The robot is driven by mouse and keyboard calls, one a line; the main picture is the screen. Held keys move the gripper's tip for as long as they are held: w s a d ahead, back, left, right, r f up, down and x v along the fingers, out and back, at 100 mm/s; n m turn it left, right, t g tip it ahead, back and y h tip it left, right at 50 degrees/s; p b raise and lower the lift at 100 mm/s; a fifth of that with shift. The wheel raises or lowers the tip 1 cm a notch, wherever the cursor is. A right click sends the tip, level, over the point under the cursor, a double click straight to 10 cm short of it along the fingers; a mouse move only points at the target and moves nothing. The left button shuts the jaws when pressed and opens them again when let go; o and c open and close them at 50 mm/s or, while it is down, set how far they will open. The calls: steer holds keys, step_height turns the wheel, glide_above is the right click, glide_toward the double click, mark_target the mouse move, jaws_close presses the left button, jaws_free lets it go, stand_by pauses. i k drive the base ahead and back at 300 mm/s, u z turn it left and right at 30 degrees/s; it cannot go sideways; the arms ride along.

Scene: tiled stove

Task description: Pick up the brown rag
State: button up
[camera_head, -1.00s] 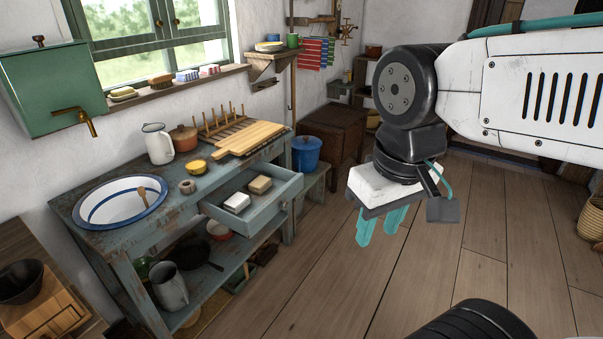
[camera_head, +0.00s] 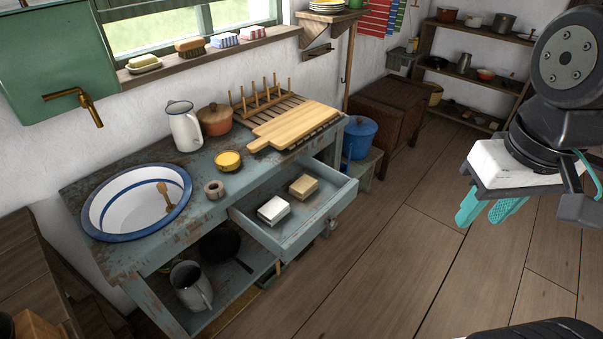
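No item is plainly a brown rag. A tan-brown, block-like item (camera_head: 304,186) lies in the open drawer (camera_head: 333,205) of the blue-grey washstand; it could be a folded cloth, but I cannot tell. A similar white item (camera_head: 273,210) lies in front-left of it, apart from it. My gripper (camera_head: 480,220) hangs at the right of the view, above the wooden floor and well right of the drawer. Its two teal fingers point down, appear apart, and hold nothing.
The floor (camera_head: 410,240) between drawer and gripper is clear.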

mark_target(305, 186)
steer(key=u, duration=0.55)
steer(key=i, duration=0.85)
steer(key=u, duration=0.75)
